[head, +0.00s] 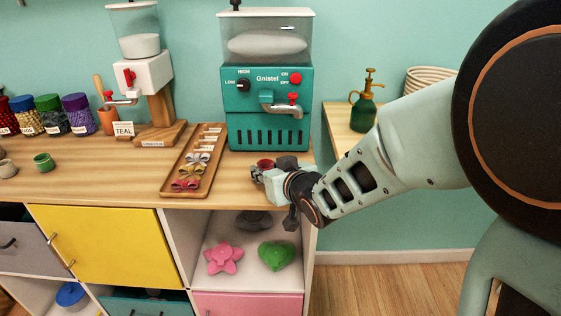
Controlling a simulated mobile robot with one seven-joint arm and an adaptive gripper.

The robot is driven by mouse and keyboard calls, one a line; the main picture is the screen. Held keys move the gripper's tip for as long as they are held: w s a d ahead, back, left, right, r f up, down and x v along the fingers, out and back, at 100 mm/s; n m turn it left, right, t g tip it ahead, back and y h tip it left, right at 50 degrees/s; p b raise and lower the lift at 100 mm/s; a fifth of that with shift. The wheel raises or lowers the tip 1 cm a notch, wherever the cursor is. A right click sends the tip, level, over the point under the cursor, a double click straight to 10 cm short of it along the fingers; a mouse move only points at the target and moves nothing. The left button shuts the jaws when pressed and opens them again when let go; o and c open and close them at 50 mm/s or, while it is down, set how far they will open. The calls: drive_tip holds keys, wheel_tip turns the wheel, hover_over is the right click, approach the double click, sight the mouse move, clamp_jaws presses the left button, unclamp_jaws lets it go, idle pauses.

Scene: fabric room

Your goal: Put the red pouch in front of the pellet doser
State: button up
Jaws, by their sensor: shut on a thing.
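My gripper (268,174) is at the counter's right end, in front of the teal Gnistel machine (268,105). It is shut on a small dark red thing, which looks like the red pouch (265,163). My fingers hide most of it, and I cannot tell whether it touches the counter. The teal machine has a clear hopper, a black knob, a red button and a grey spout with a red tap. A smaller white dispenser (145,72) with a clear hopper stands on a wooden base further left. No label shows which machine is the pellet doser.
A wooden tray (173,192) with several bows and cards lies just left of my gripper. Filled jars (49,115) and small cups stand further left. A green sprayer (366,107) stands at right.

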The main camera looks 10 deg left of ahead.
drive_tip(key=shift+f, duration=0.1)
drive_tip(key=shift+f, duration=0.1)
drive_tip(key=shift+f, duration=0.15)
drive_tip(key=o, duration=0.7)
drive_tip(key=shift+o, duration=0.2)
